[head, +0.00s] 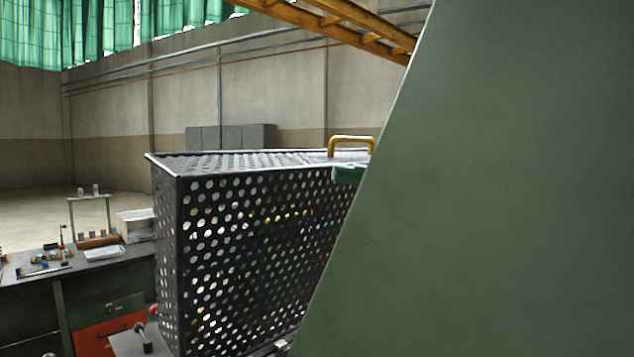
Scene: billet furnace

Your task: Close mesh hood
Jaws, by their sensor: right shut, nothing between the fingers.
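The mesh hood (245,240) is a dark box of perforated metal in the middle of the head view. Its perforated top (225,163) and two side faces show. A yellow handle (352,140) stands on its top near the right end. A small green piece (348,174), which looks like the tip of my right gripper, is at the hood's upper edge just below the handle. It appears shut and empty; whether it touches the hood I cannot tell. The hood's right end and lower edge are partly hidden. My left gripper is not in view.
A large green panel (500,200) fills the right side, very close, and hides what lies behind it. A workbench (30,268) with small parts and a white tray (104,253) stands at left. A yellow ladder-like beam (340,25) crosses above. Open floor (35,220) lies behind the bench.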

